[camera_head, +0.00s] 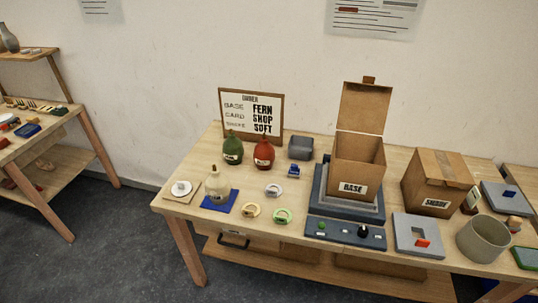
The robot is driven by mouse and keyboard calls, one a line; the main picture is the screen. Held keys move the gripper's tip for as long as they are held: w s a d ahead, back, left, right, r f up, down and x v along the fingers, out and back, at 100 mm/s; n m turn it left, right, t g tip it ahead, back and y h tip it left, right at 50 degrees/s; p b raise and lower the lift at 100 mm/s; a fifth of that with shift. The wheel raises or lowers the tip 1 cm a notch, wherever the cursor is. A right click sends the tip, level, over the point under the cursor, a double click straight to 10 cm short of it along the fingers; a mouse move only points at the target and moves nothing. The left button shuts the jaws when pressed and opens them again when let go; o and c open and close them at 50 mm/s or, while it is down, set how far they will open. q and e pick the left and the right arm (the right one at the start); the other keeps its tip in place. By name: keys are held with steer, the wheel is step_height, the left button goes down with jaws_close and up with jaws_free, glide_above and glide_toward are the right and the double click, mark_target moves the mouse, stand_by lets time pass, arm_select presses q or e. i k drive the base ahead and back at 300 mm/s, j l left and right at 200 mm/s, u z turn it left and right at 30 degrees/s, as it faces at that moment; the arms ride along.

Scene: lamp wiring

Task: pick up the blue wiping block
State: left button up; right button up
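Several blue things show, and I cannot tell for sure which one is the wiping block. A small blue block-like piece (293,172) stands on the table in front of a dark grey box. A flat blue mat (222,206) lies at the table's left, under a cream bottle (217,184). A blue block or tray (27,130) lies on the bench at the far left. A small dark blue piece (509,194) sits on a grey plate at the right. Neither of my grippers is in view, and nothing is seen being held.
An open box marked BASE (356,165) stands on a grey scale-like device. A green bottle (232,148) and a red bottle (264,153) stand before a sign. A closed carton (437,180) and a grey cup (483,239) crowd the right. Rings lie near the front.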

mark_target(294, 170)
steer(key=z, duration=2.05)
steer(key=u, duration=1.35)
steer(key=i+j+z, duration=0.35)
steer(key=i+j, duration=0.25)
steer(key=i, duration=0.2)
